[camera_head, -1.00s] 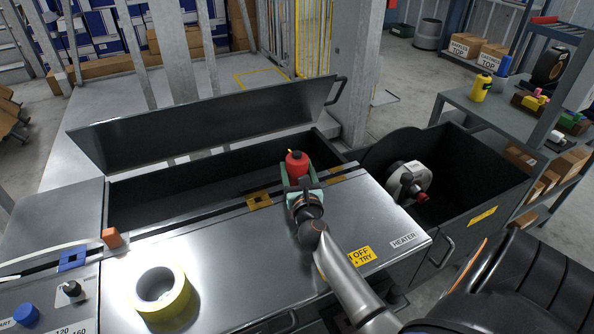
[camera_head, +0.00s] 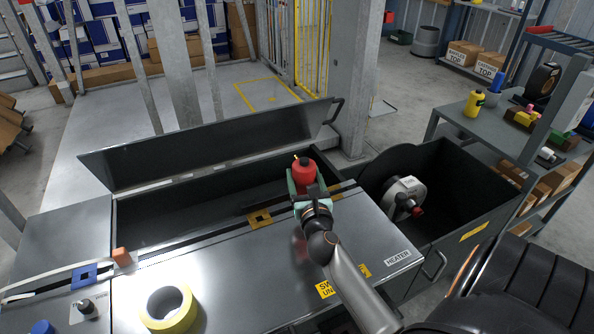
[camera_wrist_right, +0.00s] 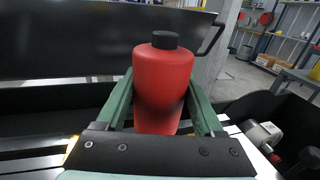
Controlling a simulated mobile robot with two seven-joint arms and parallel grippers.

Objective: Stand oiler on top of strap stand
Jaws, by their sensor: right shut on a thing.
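The oiler is a red bottle with a dark cap (camera_head: 304,170). It stands nearly upright between the green jaws of my right gripper (camera_head: 305,188), which is shut on it. In the right wrist view the oiler (camera_wrist_right: 163,82) sits between the two green fingers (camera_wrist_right: 160,105), and its base is hidden behind the gripper's dark front plate. The gripper is over the back edge of the steel bench top, by the open trough. I cannot tell for sure which thing is the strap stand. My left gripper is not in view.
A raised lid (camera_head: 210,143) stands behind the trough.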

